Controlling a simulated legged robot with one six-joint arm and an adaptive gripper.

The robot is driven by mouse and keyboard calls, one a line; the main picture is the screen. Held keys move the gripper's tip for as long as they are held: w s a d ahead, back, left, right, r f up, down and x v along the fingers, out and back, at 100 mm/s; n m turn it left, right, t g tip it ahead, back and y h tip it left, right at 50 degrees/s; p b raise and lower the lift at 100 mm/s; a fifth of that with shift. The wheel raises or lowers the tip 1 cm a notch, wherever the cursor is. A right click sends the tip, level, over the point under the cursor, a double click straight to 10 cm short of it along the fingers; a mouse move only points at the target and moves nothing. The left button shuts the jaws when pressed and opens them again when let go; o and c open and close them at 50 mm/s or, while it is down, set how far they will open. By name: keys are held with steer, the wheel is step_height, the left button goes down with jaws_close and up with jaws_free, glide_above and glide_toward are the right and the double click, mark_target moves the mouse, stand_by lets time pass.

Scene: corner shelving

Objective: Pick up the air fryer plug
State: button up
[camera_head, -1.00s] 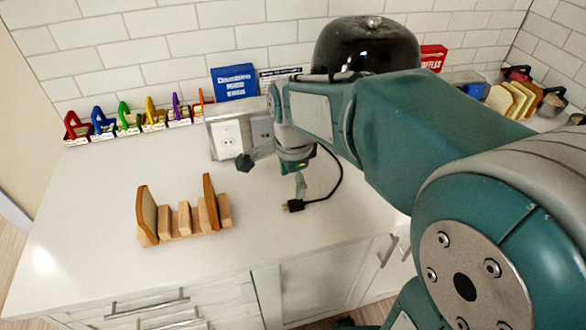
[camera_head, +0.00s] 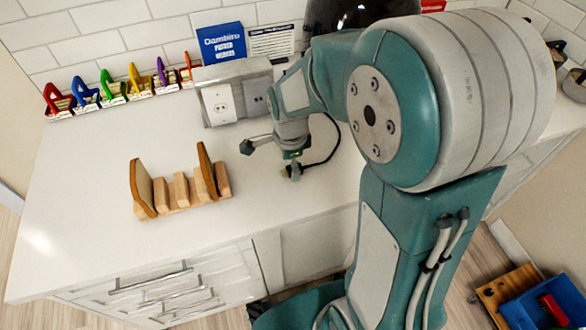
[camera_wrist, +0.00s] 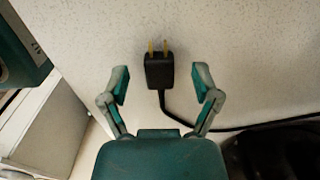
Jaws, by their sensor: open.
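The air fryer plug (camera_wrist: 159,72) is a small black plug with two brass prongs, lying on the white counter. My gripper (camera_wrist: 161,84) is open and empty, with one finger to each side of the plug. In the head view my gripper (camera_head: 268,158) is low over the counter, and the plug (camera_head: 288,171) is partly hidden by it. The dark, rounded air fryer (camera_head: 350,12) is mostly hidden behind my arm.
A wooden rack (camera_head: 180,195) with bread slices stands left of my gripper. A grey outlet box (camera_head: 225,98) is behind it against the tiled wall. Clear counter (camera_head: 90,170) lies at the left.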

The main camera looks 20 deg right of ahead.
steer(key=shift+d+f, duration=0.15)
steer(key=shift+f, duration=0.4)
jaws_close()
